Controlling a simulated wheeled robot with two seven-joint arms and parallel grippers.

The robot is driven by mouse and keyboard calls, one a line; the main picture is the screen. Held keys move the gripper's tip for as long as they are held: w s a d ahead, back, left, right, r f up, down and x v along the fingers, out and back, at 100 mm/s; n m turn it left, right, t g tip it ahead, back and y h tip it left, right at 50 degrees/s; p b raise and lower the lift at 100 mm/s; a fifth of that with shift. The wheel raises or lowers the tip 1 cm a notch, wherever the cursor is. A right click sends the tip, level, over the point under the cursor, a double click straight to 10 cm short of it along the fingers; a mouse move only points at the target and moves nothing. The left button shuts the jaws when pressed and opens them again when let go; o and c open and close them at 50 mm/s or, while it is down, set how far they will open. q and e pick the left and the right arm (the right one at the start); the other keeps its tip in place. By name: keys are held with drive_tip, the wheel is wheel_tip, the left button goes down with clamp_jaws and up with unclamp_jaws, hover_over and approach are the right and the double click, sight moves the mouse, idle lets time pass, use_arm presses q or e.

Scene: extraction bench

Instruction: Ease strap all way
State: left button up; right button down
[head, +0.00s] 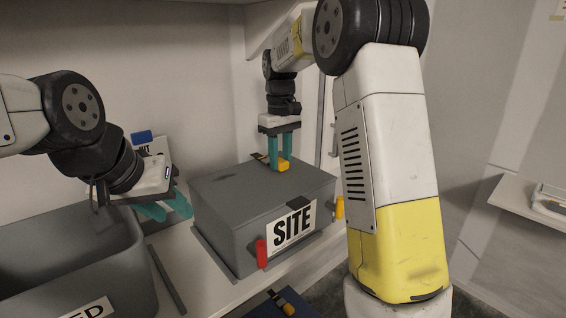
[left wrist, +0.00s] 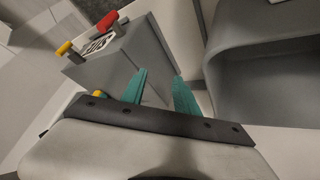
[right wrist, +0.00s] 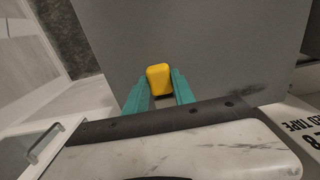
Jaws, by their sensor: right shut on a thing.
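A grey lidded box (head: 248,200) with a SITE label (head: 294,231) stands on the bench. A yellow tab (head: 284,166) sits on its lid, with a short dark strip (head: 259,157) beside it; I cannot tell whether this is the strap. My right gripper (head: 280,160) points down and is shut on the yellow tab, which shows between its fingers in the right wrist view (right wrist: 159,79). My left gripper (head: 172,209) is open and empty, left of the box; its fingers stand apart in the left wrist view (left wrist: 160,88).
A red tab (head: 262,253) and another yellow tab (head: 340,207) stick out at the box's front corners. A large grey bin (head: 80,262) stands at the left. A blue item with a yellow piece (head: 288,309) is at the bottom edge. My right arm hides much of the right side.

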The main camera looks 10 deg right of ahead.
sight(280, 160)
drive_tip(key=shift+w, duration=0.1)
drive_tip(key=c, duration=1)
unclamp_jaws()
drive_tip(key=shift+c, duration=0.2)
wheel_tip(280, 160, up, 8)
drive_tip(key=shift+f, duration=0.15)
